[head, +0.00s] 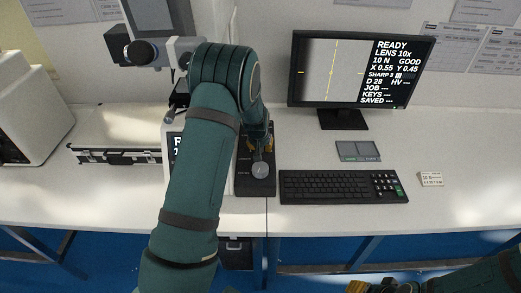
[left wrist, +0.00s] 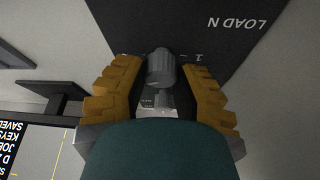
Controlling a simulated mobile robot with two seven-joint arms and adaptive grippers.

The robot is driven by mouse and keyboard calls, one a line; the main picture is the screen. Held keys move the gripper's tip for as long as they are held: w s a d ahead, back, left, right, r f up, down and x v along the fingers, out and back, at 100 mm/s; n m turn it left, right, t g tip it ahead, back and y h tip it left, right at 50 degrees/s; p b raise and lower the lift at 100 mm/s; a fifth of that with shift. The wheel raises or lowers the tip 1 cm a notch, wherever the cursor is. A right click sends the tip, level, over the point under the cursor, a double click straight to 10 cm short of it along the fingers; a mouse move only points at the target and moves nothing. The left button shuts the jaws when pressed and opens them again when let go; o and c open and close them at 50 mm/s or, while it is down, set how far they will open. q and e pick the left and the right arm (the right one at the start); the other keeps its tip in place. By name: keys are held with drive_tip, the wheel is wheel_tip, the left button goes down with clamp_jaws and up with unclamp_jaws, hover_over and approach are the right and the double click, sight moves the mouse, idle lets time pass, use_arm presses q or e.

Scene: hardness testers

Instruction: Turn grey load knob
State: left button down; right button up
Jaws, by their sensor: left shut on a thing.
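The grey load knob (left wrist: 160,68) sticks out from a dark panel (left wrist: 215,30) marked "LOAD N" in the left wrist view. My left gripper (left wrist: 160,80) has its yellow fingers on either side of the knob and is shut on it. In the head view my left gripper (head: 260,138) is mostly hidden behind my own arm, at the right side of the hardness tester (head: 150,50). The load knob cannot be made out there. My right gripper (head: 375,286) shows only in part at the bottom edge, away from the tester; its opening is unclear.
A round grey knob (head: 261,170) sits on the dark base just in front of my left gripper. A monitor (head: 345,75), a keyboard (head: 335,187) and a small grey plate (head: 358,151) stand to the right. A silver case (head: 120,137) lies at the left.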

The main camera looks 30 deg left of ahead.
use_arm(q)
drive_tip(key=shift+f+m+b, duration=0.1)
drive_tip(key=shift+m+b, duration=0.3)
drive_tip(key=shift+m, duration=0.1)
drive_tip(key=shift+h, duration=0.3)
drive_tip(key=c, duration=0.7)
unclamp_jaws()
drive_tip(key=v, duration=0.7)
drive_tip(key=shift+s+r, duration=0.1)
drive_tip(key=shift+r, duration=0.15)
drive_tip(key=shift+d, duration=0.1)
